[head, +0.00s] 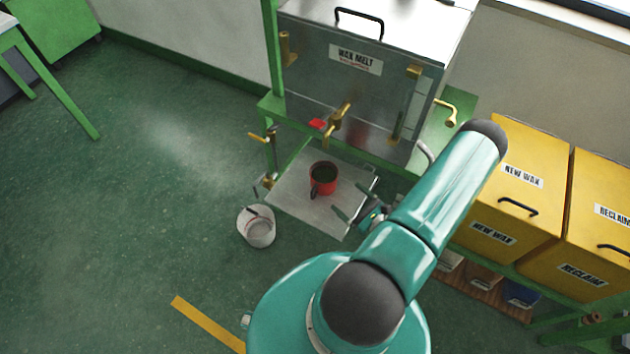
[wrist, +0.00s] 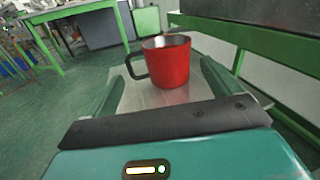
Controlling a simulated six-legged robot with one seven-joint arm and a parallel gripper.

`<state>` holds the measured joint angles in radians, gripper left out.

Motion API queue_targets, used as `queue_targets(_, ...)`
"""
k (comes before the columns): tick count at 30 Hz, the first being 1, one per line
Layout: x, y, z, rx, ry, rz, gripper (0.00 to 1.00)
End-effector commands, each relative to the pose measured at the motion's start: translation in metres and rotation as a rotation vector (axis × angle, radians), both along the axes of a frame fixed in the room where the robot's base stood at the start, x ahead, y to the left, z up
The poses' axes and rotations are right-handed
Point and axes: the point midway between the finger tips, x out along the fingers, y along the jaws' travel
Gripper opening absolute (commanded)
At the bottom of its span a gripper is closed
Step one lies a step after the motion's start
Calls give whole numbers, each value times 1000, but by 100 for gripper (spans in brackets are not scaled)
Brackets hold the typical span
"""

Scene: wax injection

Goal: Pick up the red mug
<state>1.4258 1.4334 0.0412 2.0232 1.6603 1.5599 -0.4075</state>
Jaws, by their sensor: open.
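The red mug (head: 323,179) stands upright on a grey metal shelf (head: 292,200) below the wax melt tank. Its dark handle points toward the front in the head view and to the left in the wrist view. In the wrist view the mug (wrist: 172,65) is straight ahead, beyond and between my two fingers. My gripper (head: 357,208) is open and empty, to the right and front of the mug in the head view. In the wrist view its fingers (wrist: 168,85) spread to either side, with the mug apart from them. The mug's far side is hidden there.
The wax melt tank (head: 350,85) with brass taps (head: 338,118) hangs over the shelf's back. A green frame (head: 270,60) stands beside it. A white bucket (head: 256,228) is on the floor left of the shelf. Yellow bins (head: 510,195) are at right.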

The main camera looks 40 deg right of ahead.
Motion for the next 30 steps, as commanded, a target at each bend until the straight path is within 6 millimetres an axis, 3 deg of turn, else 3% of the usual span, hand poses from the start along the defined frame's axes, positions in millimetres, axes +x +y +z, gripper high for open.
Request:
queue_targets(3, -15, -2, -20, 37, 1, -94, 90)
queue_targets(8, -14, -5, -25, 46, 2, -125, 90)
queue_targets(18, 47, -8, -25, 45, 2, -121, 90)
queue_targets(30, 89, -7, -25, 45, 2, -117, 90)
